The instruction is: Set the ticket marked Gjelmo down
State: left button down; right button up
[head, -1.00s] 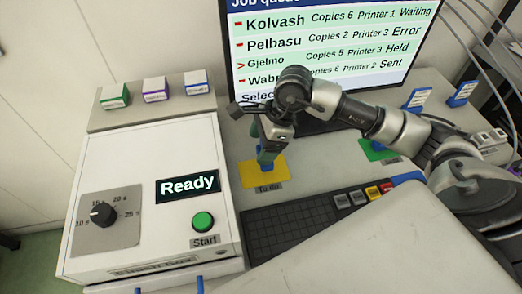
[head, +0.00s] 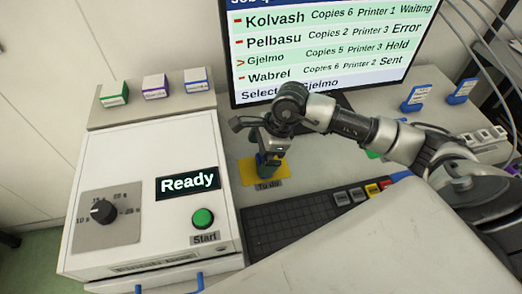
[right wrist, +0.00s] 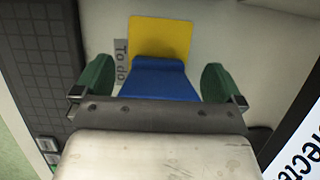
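A blue ticket holder (head: 269,160) is at the yellow "To do" mat (head: 281,171), mostly hidden under my right gripper (head: 270,150). In the right wrist view the blue holder (right wrist: 160,78) shows between the two green fingers (right wrist: 158,82), with a narrow gap on each side. The gripper is open around it. The yellow mat (right wrist: 160,36) extends beyond the holder. No name on this ticket can be read. My left gripper is not in view.
A white box (head: 140,245) with a dial, green Start button and "Ready" display stands at left. A dark keyboard (head: 290,225) lies in front of the mat. Two blue ticket stands (head: 414,100) (head: 461,90) are at right. A green mat (head: 372,154) is partly behind my arm.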

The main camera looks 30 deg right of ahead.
jog(key=shift+d+r+p, duration=0.1)
jog(key=shift+r+p, duration=0.2)
jog(key=shift+r, duration=0.1)
jog(key=v, duration=1.1)
jog(key=shift+r+b, duration=0.3)
jog(key=shift+b, duration=0.05)
jog(key=shift+d, duration=0.1)
